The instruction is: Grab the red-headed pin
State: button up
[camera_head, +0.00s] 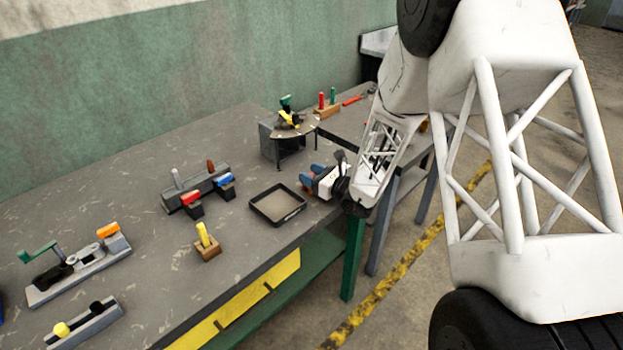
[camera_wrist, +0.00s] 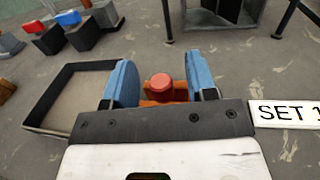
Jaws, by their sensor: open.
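A round red head (camera_wrist: 160,82) sits on an orange-brown base (camera_wrist: 178,95) in the wrist view; I take it to be the red-headed pin. My gripper (camera_wrist: 161,72) is open, its blue fingers to the left and right of the red head, with a visible gap on each side. Any shaft below the head is hidden. In the head view my gripper (camera_head: 311,175) is low over the table, right of the black tray, and I cannot make out the red head there.
The shallow black tray (camera_head: 262,214) is close on the left; it also shows in the wrist view (camera_wrist: 52,88). A "SET 1" label (camera_wrist: 288,113) lies to the right. A small raised stand (camera_head: 292,134) is behind. A block with red and green pegs (camera_head: 327,111) is farther back.

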aim_at(311, 174)
dwell(0.3)
grip_shut()
jog(key=shift+r, duration=0.15)
jog(key=shift+r, duration=0.75)
notch_tip(311, 174, up, 2)
jog(key=shift+r, duration=0.1)
jog(key=s+d, duration=0.2)
jog(key=s, duration=0.5)
jog(key=s+d+r, duration=0.1)
jog(key=s, duration=0.7)
jog(key=shift+s+d, duration=0.3)
jog(key=shift+d, duration=0.05)
